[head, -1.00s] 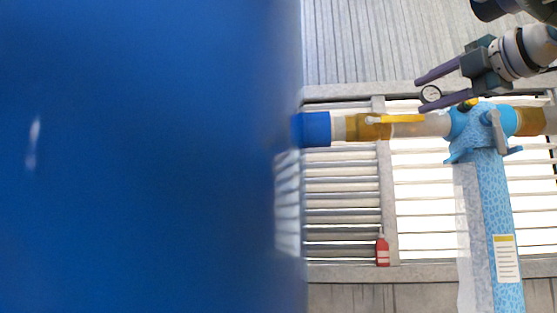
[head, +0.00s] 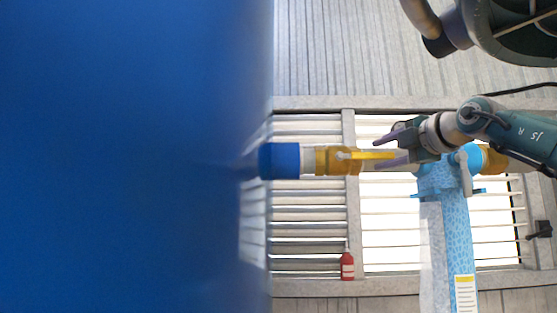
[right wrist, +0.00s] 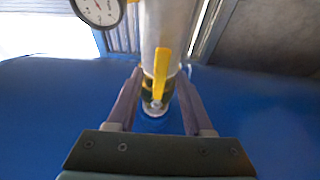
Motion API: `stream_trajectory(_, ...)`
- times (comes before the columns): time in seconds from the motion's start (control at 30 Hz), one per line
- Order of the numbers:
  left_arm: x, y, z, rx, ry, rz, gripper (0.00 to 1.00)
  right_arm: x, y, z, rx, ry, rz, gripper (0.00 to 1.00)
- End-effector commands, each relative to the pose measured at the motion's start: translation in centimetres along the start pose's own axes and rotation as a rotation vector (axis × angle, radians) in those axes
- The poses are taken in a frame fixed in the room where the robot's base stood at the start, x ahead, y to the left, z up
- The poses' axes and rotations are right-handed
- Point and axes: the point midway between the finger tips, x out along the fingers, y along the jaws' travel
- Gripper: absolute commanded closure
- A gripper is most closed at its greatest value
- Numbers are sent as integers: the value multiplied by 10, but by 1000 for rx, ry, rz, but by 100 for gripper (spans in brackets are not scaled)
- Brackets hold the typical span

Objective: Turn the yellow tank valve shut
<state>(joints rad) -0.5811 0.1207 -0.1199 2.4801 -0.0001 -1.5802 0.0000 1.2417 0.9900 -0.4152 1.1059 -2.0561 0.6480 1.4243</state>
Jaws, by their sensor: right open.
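The yellow tank valve sits on a horizontal pipe just right of the big blue tank (head: 120,160). Its brass-yellow body (head: 338,161) and yellow lever handle (head: 366,155) show in the head view; the lever lies along the pipe, pointing away from the tank. In the right wrist view the lever (right wrist: 161,66) stands between the fingers. My right gripper (head: 375,154) is open, its fingers reaching to either side of the lever and pipe in the picture; its fingers (right wrist: 159,72) show apart in the right wrist view. Contact with the lever cannot be told. My left gripper is out of view.
A round gauge (right wrist: 98,9) is close by in the right wrist view. A light-blue fitting (head: 434,178) and post stand at the pipe's right. A red bottle (head: 347,267) is on the window ledge. The blue tank fills the left side.

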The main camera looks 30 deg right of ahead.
Motion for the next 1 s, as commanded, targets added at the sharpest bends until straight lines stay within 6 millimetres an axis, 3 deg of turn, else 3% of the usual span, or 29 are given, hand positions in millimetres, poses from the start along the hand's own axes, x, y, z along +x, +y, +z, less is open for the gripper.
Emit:
stream_trajectory(0.23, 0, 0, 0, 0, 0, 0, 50, 0, -1, 0, -1, 0, 0, 50)
stream_trajectory(0.7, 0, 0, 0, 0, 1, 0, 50, 0, 0, 0, -1, 0, 0, 100)
stream_trajectory(1.0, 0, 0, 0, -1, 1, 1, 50, 0, 0, 0, -1, 0, 0, 100)
